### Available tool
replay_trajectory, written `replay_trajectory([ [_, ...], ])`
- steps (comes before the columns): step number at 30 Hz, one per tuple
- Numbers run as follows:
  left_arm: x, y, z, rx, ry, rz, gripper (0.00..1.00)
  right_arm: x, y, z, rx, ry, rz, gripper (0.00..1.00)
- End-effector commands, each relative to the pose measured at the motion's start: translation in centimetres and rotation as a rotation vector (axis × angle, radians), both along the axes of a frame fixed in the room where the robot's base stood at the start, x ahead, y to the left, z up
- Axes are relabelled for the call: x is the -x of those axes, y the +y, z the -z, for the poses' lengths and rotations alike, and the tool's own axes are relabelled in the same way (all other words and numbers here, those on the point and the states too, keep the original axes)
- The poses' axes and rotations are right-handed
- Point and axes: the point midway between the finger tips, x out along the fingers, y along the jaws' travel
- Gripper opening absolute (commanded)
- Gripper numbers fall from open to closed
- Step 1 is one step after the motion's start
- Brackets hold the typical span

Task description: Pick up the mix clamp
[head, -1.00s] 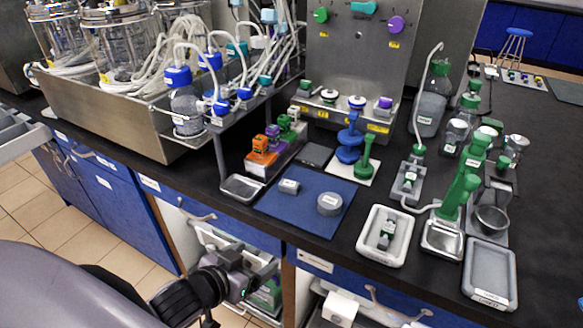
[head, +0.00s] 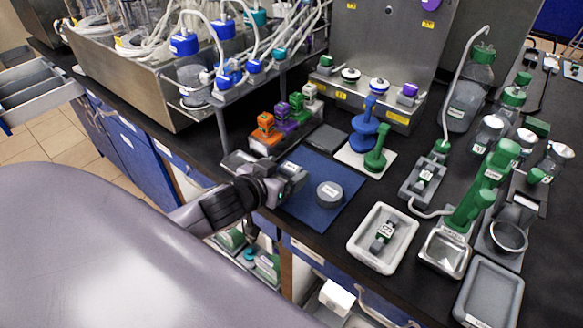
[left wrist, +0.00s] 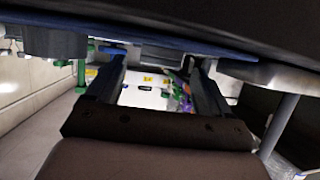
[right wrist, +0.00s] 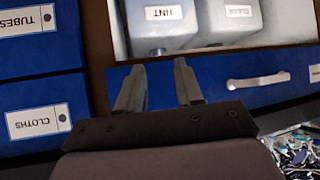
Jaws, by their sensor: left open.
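I cannot read which piece is labelled mix clamp. Several small clamp-like blocks stand in a rack: an orange one (head: 265,127), a purple one (head: 283,120), a green one (head: 297,105) and a grey one (head: 310,94). Another grey-and-green clamp-like piece (head: 384,232) lies in a white tray (head: 365,258). My left gripper (head: 290,178) is at the left part of the blue mat, in front of the rack, apart from the blocks. In the left wrist view its fingers (left wrist: 160,62) are spread, with small green and purple pieces beyond. My right gripper (right wrist: 158,66) is open, facing the drawer fronts.
A round grey piece (head: 329,194) lies on the blue mat (head: 325,225). Blue (head: 367,128) and green (head: 377,150) upright pieces stand on a white pad. A hose-fitted bottle (head: 465,105), green-handled tools (head: 488,180) and an empty grey tray (head: 488,295) crowd the right side.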

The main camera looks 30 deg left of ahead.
Motion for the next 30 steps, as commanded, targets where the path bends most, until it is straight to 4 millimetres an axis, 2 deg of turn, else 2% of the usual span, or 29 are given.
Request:
replay_trajectory([
  [6,-1.8,0.0,0.7,0.000,-0.001,0.001,0.81,-0.1,0.0,-0.1,0.000,-0.002,0.000,0.36],
  [14,-1.9,0.0,0.8,0.000,0.000,0.001,0.81,-0.2,0.0,-0.2,0.000,-0.005,-0.001,0.36],
  [19,-1.9,0.0,0.8,0.000,0.000,0.001,0.29,-0.2,0.0,-0.2,0.000,-0.005,-0.001,0.36],
  [20,-1.9,0.0,0.8,0.000,0.000,0.001,0.22,-0.2,0.0,-0.2,0.000,-0.005,-0.001,0.36],
  [30,-1.9,0.0,0.5,0.000,-0.001,0.001,0.22,-0.2,0.0,-0.3,0.000,-0.006,-0.001,0.36],
])
